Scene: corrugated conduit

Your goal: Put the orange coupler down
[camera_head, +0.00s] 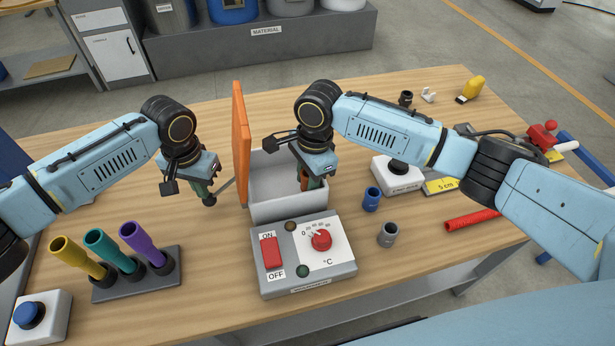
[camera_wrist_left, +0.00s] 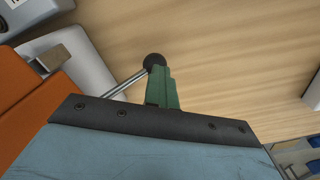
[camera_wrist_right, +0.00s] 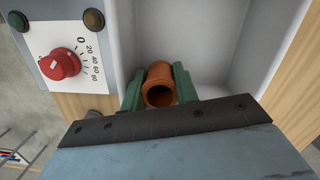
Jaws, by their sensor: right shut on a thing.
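The orange coupler (camera_wrist_right: 159,84) is a short orange tube in the right wrist view, its open end facing the camera. My right gripper (camera_wrist_right: 158,88) is shut on it, one green finger on each side. In the head view my right gripper (camera_head: 311,180) reaches down into the open white box (camera_head: 289,210), and the coupler (camera_head: 304,175) shows partly between its fingers. Whether the coupler touches the box floor cannot be told. My left gripper (camera_head: 203,196) has its green fingers together (camera_wrist_left: 164,90) beside the black ball on the metal lid rod (camera_wrist_left: 128,83).
The box's orange lid (camera_head: 241,145) stands upright at its left. A control panel (camera_head: 304,256) is in front. Yellow, teal and purple tubes stand in a rack (camera_head: 137,280) at left. Blue (camera_head: 372,198) and grey (camera_head: 388,234) couplers stand at right, near a red tube (camera_head: 472,220).

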